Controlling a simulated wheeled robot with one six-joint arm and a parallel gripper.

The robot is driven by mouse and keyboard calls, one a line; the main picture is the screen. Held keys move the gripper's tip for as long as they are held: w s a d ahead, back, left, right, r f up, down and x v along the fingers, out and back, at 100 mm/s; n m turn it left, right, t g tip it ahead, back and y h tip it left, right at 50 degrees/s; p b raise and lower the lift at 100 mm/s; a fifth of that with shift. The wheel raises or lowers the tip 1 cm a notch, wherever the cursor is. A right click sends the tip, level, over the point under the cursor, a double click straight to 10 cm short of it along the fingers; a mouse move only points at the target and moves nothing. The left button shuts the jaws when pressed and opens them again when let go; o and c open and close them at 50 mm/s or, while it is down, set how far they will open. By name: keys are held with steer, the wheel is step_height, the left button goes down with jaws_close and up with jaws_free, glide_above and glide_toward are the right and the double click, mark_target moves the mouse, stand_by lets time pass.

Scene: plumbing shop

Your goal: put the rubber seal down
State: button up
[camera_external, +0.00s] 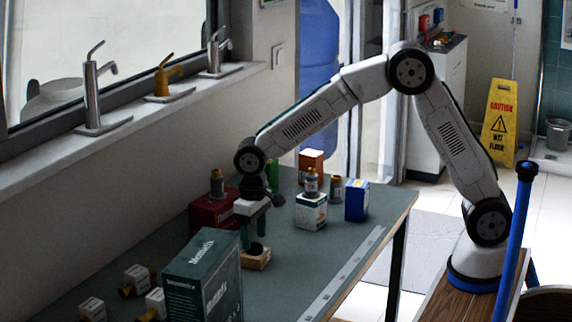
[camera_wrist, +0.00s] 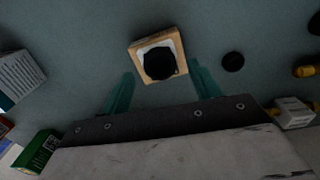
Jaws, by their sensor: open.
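My gripper (camera_external: 254,238) points down over the green table. Its two green fingers stand apart in the wrist view (camera_wrist: 162,80), with nothing clamped between them. Just beyond the fingertips is a small wooden block (camera_wrist: 180,43) with a white inner square, which also shows under my gripper in the external view (camera_external: 258,263). A black round piece (camera_wrist: 159,63) rests on it. A flat black disc (camera_wrist: 233,61) lies on the table right of the block. I cannot tell for certain which black piece is the rubber seal.
A dark green box (camera_external: 202,280) stands in front of my gripper. A red box (camera_external: 213,212), a white box (camera_external: 311,212) and a blue box (camera_external: 356,201) stand behind it. Small white boxes (camera_external: 93,309) lie at front left. The table's right side is clear.

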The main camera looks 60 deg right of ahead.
step_height(320, 180, up, 10)
stand_by(0.3)
steer(key=s+d+r, duration=0.5)
steer(key=s+d, duration=0.2)
steer(key=s, duration=0.2)
steer(key=s+d+r, duration=0.4)
steer(key=s+d, duration=0.3)
steer(key=s, duration=0.1)
steer(key=s+d+f, duration=0.2)
steer(key=s+d, duration=0.1)
steer(key=s, duration=0.7)
steer(key=s+d+f+t, duration=0.1)
steer(key=s+d, duration=0.3)
steer(key=s, duration=0.6)
steer(key=shift+f, duration=0.45)
